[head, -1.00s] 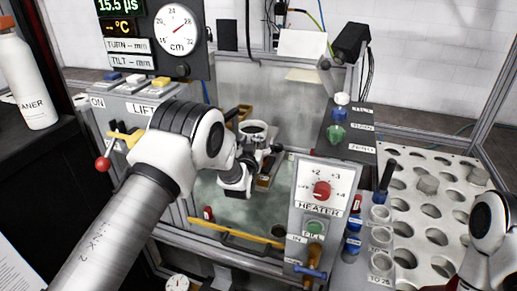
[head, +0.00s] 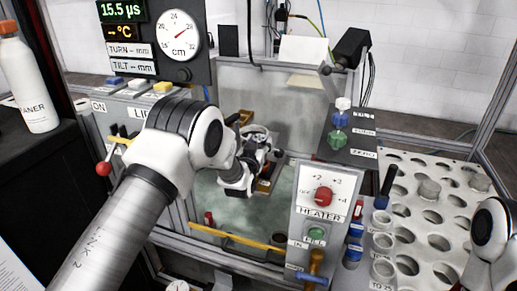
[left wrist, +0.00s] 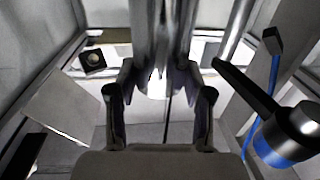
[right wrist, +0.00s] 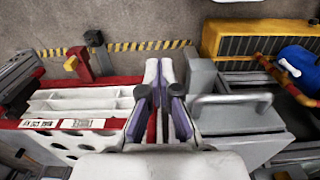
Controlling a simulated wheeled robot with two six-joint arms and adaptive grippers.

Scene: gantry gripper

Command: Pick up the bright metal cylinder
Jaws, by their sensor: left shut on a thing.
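My left gripper (head: 262,150) is inside the tank, low over its pale, cloudy floor. In the left wrist view its two fingers (left wrist: 158,85) stand apart, on either side of a shiny metal cylinder (left wrist: 160,35), and are shut on it. The cylinder's far end is cut off by the top of that view, and in the head view the arm and gripper hide most of it. My right gripper (right wrist: 159,65) shows in the right wrist view with its purple-lined fingertips close together and nothing seen between them.
The heater panel (head: 310,190) stands right of the tank, beside a white rack with round holes (head: 450,239). A yellow bar (head: 235,242) crosses the tank's front. The lift panel with a red-knobbed lever (head: 103,169) is at left. A white bottle (head: 32,85) stands far left.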

